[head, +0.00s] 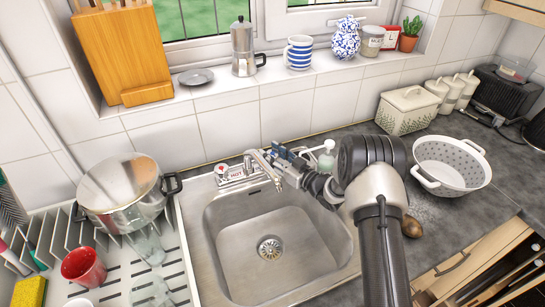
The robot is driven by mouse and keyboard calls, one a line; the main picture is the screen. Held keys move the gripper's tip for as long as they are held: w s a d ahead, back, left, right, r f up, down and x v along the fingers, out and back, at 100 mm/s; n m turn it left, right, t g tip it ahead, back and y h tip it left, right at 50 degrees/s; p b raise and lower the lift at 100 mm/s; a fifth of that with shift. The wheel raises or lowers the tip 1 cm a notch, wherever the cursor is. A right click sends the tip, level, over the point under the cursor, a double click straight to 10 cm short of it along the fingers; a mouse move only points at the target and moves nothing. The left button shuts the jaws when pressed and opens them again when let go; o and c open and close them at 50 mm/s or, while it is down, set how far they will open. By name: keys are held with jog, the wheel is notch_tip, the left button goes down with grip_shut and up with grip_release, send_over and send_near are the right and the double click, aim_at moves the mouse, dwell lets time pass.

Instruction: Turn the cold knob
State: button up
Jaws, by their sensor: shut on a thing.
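The metal sink tap (252,162) stands on its base at the back edge of the sink, its spout reaching forward over the basin. A knob with a red mark (221,170) sits at the left end of the tap base. My gripper (277,154) comes in from the right and is shut at the right end of the tap, where the cold knob sits. The fingers hide the cold knob almost fully, so its angle cannot be seen.
The steel sink basin (270,240) is empty below the tap. A soap dispenser (327,160) stands close behind my gripper. A white colander (450,165) is at the right. A large pot (122,190) and dish rack are at the left.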

jog(key=o, duration=1.1)
jog(key=shift+a+r+h+p, duration=0.1)
jog(key=shift+h+p, duration=0.2)
jog(key=shift+p, duration=0.1)
